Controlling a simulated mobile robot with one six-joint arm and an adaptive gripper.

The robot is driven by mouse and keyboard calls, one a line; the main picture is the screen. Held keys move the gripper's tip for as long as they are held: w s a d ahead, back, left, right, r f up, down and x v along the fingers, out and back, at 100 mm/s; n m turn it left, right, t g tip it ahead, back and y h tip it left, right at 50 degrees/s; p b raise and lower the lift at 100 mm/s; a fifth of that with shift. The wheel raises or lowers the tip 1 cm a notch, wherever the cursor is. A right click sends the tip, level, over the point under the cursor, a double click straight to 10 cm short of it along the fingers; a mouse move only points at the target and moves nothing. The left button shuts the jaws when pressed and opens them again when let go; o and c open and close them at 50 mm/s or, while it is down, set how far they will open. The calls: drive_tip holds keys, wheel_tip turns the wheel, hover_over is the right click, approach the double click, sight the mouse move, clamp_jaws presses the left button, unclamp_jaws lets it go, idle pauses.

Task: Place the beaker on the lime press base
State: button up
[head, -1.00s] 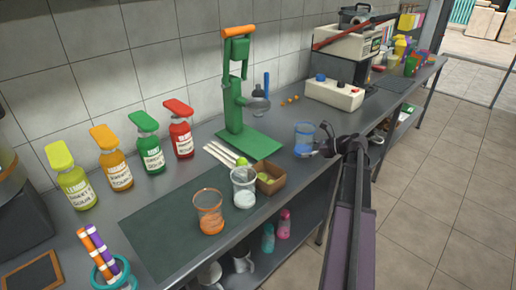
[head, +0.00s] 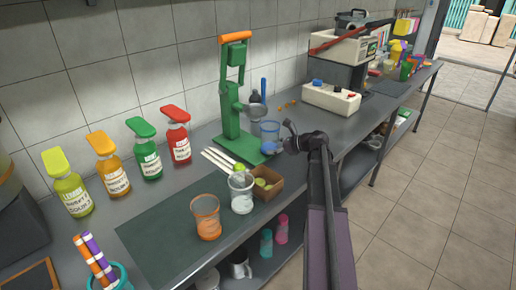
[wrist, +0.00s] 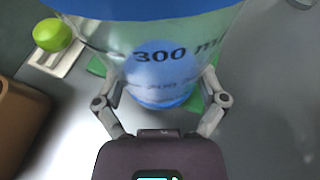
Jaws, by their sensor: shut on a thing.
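The beaker (head: 269,134) is clear with a blue band and blue bottom. My gripper (head: 279,149) is shut on it, with a finger on each side of the beaker (wrist: 160,60) in the wrist view, where "300" shows on its wall. The green lime press (head: 232,100) stands upright on the counter. The beaker is at the right side of its flat green base (head: 240,149), near the press's cup. Green base corners show behind the beaker in the wrist view. I cannot tell whether the beaker touches the base.
A cardboard box with limes (head: 268,186), a clear cup (head: 241,193) and an orange-tinted beaker (head: 206,217) stand in front of the press. Several sauce bottles (head: 177,140) line the wall. A white control box (head: 331,98) is at right.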

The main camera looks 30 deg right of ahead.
sight(260, 151)
drive_tip(key=shift+w+a, duration=0.55)
drive_tip(key=shift+w, duration=0.1)
drive_tip(key=shift+w+a, duration=0.2)
drive_tip(key=w+a, duration=0.2)
drive_tip(key=shift+w+a, duration=0.1)
drive_tip(key=shift+w, duration=0.2)
drive_tip(key=shift+f+b, duration=0.55)
drive_tip(key=shift+s+f, duration=0.1)
drive_tip(key=shift+f, duration=0.15)
drive_tip(key=shift+f+b, duration=0.15)
drive_tip(key=shift+b, duration=0.3)
drive_tip(key=o, duration=0.8)
